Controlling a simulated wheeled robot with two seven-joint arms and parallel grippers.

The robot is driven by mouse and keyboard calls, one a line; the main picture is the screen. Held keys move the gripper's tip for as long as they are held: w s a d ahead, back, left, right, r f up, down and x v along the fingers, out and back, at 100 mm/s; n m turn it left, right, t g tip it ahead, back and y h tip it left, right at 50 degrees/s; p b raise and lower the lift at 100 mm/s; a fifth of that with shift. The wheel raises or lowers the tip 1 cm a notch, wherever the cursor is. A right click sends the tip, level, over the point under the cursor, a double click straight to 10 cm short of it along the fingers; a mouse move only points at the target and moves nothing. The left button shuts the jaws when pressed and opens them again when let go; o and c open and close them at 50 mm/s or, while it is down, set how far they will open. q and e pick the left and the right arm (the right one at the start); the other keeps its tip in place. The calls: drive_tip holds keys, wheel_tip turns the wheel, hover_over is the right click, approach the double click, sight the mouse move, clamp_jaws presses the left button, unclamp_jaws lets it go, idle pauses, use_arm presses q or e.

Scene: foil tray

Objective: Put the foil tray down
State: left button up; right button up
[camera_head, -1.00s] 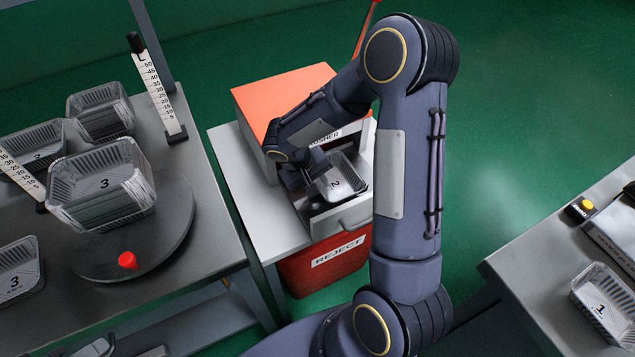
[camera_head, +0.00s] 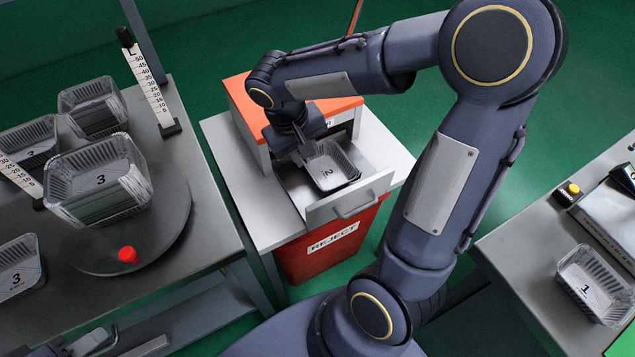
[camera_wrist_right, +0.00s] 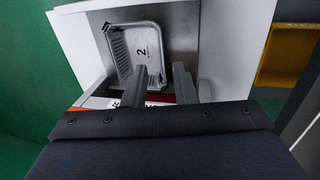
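The foil tray marked 2 (camera_head: 330,166) sits in the pulled-out drawer (camera_head: 345,203) of the white and orange press, and looks level. In the right wrist view the tray (camera_wrist_right: 140,48) lies beyond my fingertips, inside the drawer's metal walls. My right gripper (camera_head: 308,142) is at the tray's far-left side in the head view. In the wrist view its two fingers (camera_wrist_right: 157,68) stand apart, with the tray's edge showing between them. I see no clear grip on the tray. My left gripper is not in view.
A red REJECT bin (camera_head: 325,250) stands below the drawer. The right table has a tray marked 1 (camera_head: 592,285). A yellow container (camera_wrist_right: 287,55) shows in the wrist view.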

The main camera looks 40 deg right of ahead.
drive_tip(key=s+a+r+t+y, duration=0.2)
drive_tip(key=s+t+y, duration=0.1)
drive_tip(key=s, duration=0.4)
drive_tip(key=s+a+r+t+y, duration=0.2)
drive_tip(key=s+a+r+y, duration=0.1)
drive_tip(key=s, duration=0.5)
drive_tip(key=shift+a+r+t, duration=0.15)
drive_tip(key=shift+t, duration=0.25)
